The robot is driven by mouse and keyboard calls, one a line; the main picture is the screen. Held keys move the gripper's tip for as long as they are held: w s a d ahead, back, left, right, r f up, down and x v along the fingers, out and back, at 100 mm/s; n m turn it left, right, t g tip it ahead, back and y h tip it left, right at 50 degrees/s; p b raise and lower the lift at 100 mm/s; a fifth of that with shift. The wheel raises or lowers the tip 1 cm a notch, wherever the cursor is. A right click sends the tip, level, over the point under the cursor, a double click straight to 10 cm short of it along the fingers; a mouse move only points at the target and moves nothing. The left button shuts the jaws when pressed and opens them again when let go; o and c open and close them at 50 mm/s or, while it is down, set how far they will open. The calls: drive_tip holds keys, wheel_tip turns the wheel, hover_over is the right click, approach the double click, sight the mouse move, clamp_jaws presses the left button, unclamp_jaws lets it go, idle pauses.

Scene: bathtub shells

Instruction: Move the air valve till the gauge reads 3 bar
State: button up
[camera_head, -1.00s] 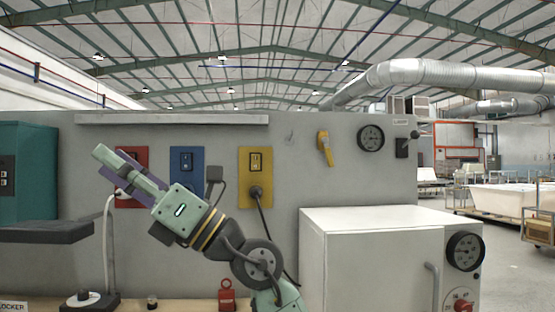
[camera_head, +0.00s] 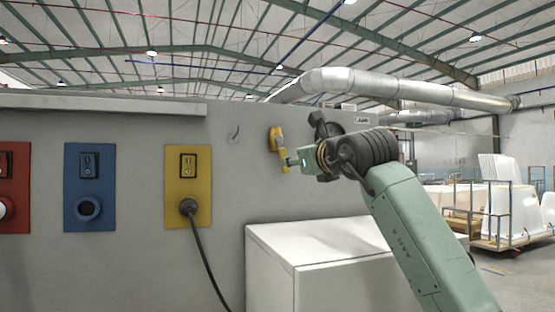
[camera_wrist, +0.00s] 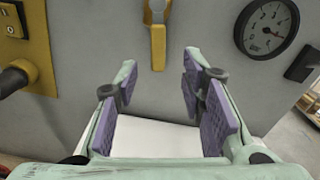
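The air valve is a yellow lever (camera_head: 277,140) on the grey wall panel. Its handle hangs downward; in the wrist view the lever (camera_wrist: 158,45) is at the top middle. The round gauge (camera_wrist: 267,27) is on the panel to its right in the wrist view. Its needle is visible, but I cannot read the value surely. In the head view my wrist hides most of the gauge. My gripper (camera_wrist: 160,73) is open, its purple-padded fingers apart and nothing between them. The lever lies ahead of the gap, apparently not gripped. In the head view my gripper (camera_head: 290,160) is close to the handle.
A white cabinet (camera_head: 330,245) stands below the valve. Yellow (camera_head: 188,160), blue (camera_head: 90,160) and red (camera_head: 14,165) socket panels are on the wall to the left; a black cable hangs from the yellow one. A dark switch (camera_wrist: 303,62) is beside the gauge.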

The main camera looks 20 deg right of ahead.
sight(282, 154)
drive_tip(key=w+p, duration=0.1)
drive_tip(key=w, duration=0.2)
drive_tip(key=w+p, duration=0.1)
drive_tip(key=w, duration=0.2)
drive_tip(key=w+p, duration=0.1)
drive_tip(key=w, duration=0.2)
drive_tip(key=shift+w+a+p, duration=0.15)
drive_tip(key=shift+a+p, duration=0.1)
drive_tip(key=shift+p, duration=0.1)
clamp_jaws()
idle(0.3)
